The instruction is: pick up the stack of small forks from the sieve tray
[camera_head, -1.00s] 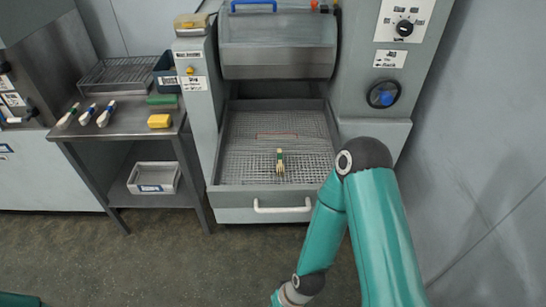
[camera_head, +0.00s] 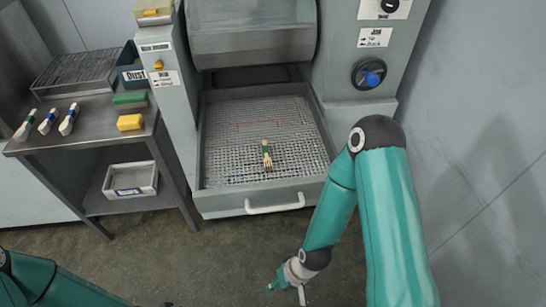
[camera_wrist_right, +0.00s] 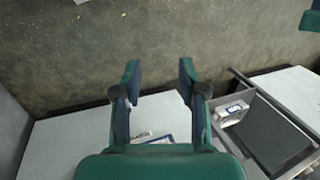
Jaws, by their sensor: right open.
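The sieve tray is pulled out of the grey machine and has a white front handle. My right gripper (camera_head: 285,288) is low in front of the tray, apart from the forks, open and empty. In the right wrist view its two fingers (camera_wrist_right: 160,70) stand apart over the floor, and the forks do not show. Only my left forearm shows at the lower left; its gripper is out of view.
A white bin (camera_head: 131,180) sits below. A wall closes the right.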

